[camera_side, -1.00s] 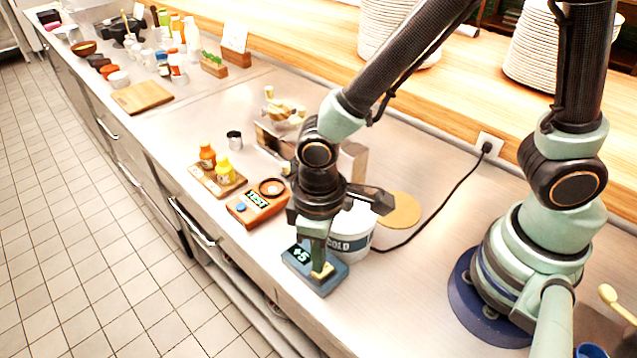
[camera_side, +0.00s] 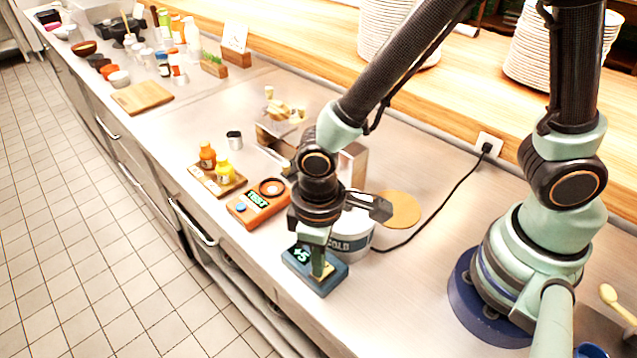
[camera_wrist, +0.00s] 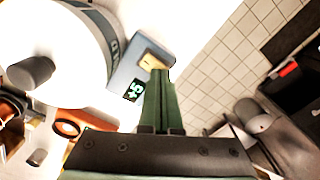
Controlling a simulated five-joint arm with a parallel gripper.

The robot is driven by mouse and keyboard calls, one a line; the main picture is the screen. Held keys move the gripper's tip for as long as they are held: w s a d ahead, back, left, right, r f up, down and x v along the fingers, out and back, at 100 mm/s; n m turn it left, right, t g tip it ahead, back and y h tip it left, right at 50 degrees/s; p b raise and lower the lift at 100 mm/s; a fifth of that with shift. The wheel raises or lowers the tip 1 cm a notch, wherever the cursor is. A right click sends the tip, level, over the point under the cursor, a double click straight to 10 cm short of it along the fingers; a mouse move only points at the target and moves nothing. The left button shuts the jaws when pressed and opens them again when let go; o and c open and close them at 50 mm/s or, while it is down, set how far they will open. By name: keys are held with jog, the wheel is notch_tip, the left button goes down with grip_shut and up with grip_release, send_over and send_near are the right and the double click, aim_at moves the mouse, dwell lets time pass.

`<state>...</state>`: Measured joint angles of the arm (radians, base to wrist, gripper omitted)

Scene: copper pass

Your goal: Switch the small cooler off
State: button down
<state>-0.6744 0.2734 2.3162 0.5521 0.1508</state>
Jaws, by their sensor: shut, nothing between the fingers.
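The small cooler is a white tub marked COLD (camera_side: 352,236) with a blue-grey control base (camera_side: 321,285) at its front. The base has a lit green display reading +5 (camera_side: 301,255) and a pale yellow switch (camera_side: 327,270). My gripper (camera_side: 317,274) is shut and empty, pointing down at the switch. In the wrist view the shut fingers (camera_wrist: 160,78) reach to the edge of the yellow switch (camera_wrist: 151,62), and the display (camera_wrist: 133,90) is lit beside them. I cannot tell whether the fingertips touch the switch. My gripper hides part of the tub.
An orange device with a lit display (camera_side: 258,203) stands to the left of the cooler. Two sauce bottles (camera_side: 215,164) stand on a wooden board further left. A cable runs from the cooler to a wall socket (camera_side: 488,146). The counter's front edge is close by.

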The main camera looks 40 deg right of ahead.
jog(key=shift+f, duration=0.25)
jog(key=shift+r, duration=3.5)
jog(key=w+d+r+m+t, duration=0.2)
jog(key=d+r+m, duration=0.1)
jog(key=d+r, duration=0.4)
jog(key=w+d+r+m+t, duration=0.2)
jog(key=d+r, duration=0.4)
jog(key=d, duration=0.6)
jog(key=shift+d+r+m+t, duration=0.25)
jog(key=shift+r+m+t, duration=0.2)
jog(key=shift+t, duration=0.35)
jog(key=shift+w, duration=0.1)
